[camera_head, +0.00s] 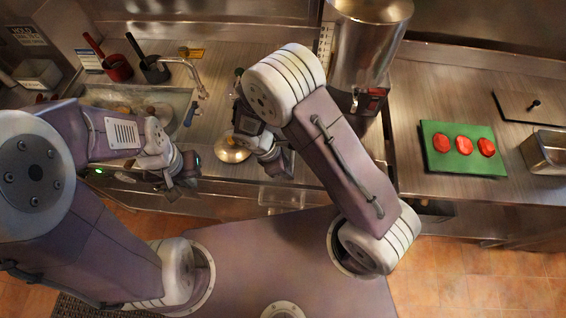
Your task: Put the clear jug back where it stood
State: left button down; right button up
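A faint, see-through shape (278,198) shows just below my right gripper, in front of the counter edge; it may be the clear jug, but its outline is too faint to be sure. My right gripper (280,166) points down over the counter's front edge, close above that shape. I cannot tell whether its fingers touch or hold it. My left gripper (186,178) is at the front edge of the sink, to the left, with nothing clearly seen in it. The fingers of both grippers are small and dark.
A shiny round metal lid or bowl (232,150) lies between the grippers. A sink (180,98) with a tap (196,75) is behind the left one. A tall steel urn (365,45) stands behind my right arm. A green board (440,163) holds red patties (463,145); a metal pan (550,150) is far right.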

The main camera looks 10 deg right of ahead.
jog(key=b+v, duration=0.1)
jog(key=v, duration=1)
jog(key=shift+r, duration=0.25)
jog(key=s+d+m+t+y, duration=0.1)
jog(key=s+d+m+y, duration=0.15)
jog(key=d+m, duration=0.55)
jog(key=s+d+m+y, duration=0.2)
jog(key=s+d+m, duration=0.3)
jog(key=m, duration=0.5)
jog(key=f+b, duration=0.1)
jog(key=b, duration=0.1)
jog(key=w+f+b, duration=0.1)
jog(key=f+b, duration=0.1)
jog(key=w+f+b, duration=0.1)
jog(key=f, duration=0.1)
jog(key=shift+d+b, duration=0.25)
jog(key=shift+b, duration=0.15)
jog(key=shift+s+d, duration=0.1)
